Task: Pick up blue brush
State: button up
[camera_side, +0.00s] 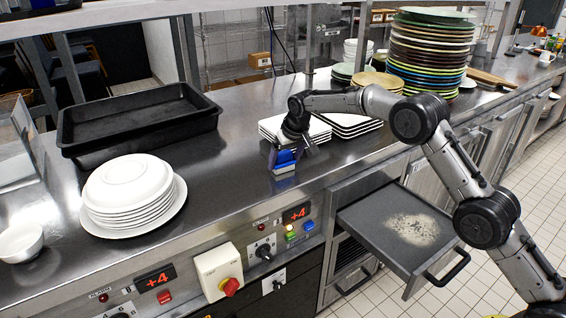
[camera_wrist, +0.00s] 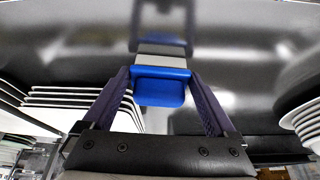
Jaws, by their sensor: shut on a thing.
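The blue brush (camera_side: 284,160) is at my gripper (camera_side: 289,150) in the side view, beside the stacked white square plates on the steel counter. In the wrist view the brush (camera_wrist: 160,88) shows a blue body with a grey strip along its far edge. It sits between the two fingers of my gripper (camera_wrist: 160,82), which are shut on it. The steel counter mirrors the brush and fingers. I cannot tell whether the brush touches the counter or is just above it.
White square plates (camera_side: 295,128) stand close by. A stack of round white plates (camera_side: 133,195) and a black tray (camera_side: 137,118) are to the left. A tall stack of coloured plates (camera_side: 430,52) stands at the back. An open drawer (camera_side: 400,225) juts out below. Counter left of my gripper is clear.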

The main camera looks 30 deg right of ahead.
aim_at(284, 153)
jog(key=shift+r, duration=0.15)
jog(key=shift+c, duration=0.3)
jog(key=shift+r, duration=0.6)
notch_tip(284, 153, up, 2)
jog(key=shift+r, duration=0.1)
jog(key=s+r, duration=0.9)
jog(key=s, duration=0.5)
jog(key=shift+d+r, duration=0.2)
jog(key=shift+d, duration=0.2)
jog(key=o, duration=0.8)
jog(key=c, duration=0.6)
